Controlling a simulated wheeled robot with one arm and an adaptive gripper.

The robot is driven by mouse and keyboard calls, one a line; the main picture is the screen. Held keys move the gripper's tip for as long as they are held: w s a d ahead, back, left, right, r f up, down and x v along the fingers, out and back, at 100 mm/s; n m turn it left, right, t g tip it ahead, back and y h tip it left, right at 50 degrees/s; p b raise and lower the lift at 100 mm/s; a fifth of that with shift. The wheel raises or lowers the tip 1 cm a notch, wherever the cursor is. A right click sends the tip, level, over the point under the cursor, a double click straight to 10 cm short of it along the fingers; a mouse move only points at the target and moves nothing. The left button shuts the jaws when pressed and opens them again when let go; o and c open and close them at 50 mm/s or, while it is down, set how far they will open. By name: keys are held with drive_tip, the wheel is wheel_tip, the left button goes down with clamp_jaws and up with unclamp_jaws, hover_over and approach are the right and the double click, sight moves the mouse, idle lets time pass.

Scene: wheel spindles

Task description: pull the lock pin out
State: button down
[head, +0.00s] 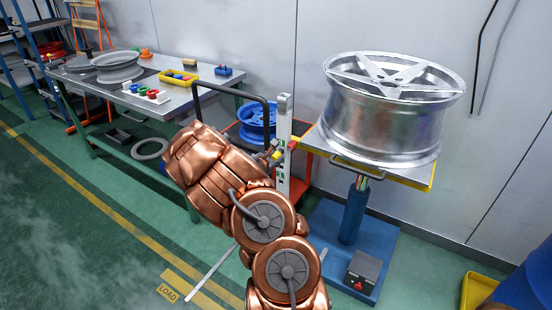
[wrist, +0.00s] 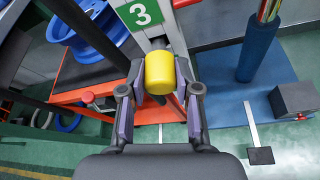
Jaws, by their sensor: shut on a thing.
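My gripper (wrist: 159,90) is shut on the knob, one finger on each side. In the head view, my gripper (head: 273,151) is at the post's left side, next to the yellow knob (head: 277,155). The pin's shaft is mostly hidden behind the knob, so I cannot tell how deep it sits.
A silver wheel (head: 385,120) lies on a stand with a blue column (head: 353,212) to the right. A blue wheel (head: 255,122) is on an orange-red cart behind my arm. A workbench (head: 190,97) with parts stands at left. Green floor at front left is clear.

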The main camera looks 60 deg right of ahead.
drive_tip(key=a+b, duration=0.4)
drive_tip(key=a, duration=0.4)
drive_tip(key=shift+s+a, duration=0.2)
drive_tip(key=shift+a, duration=0.1)
idle(1.1)
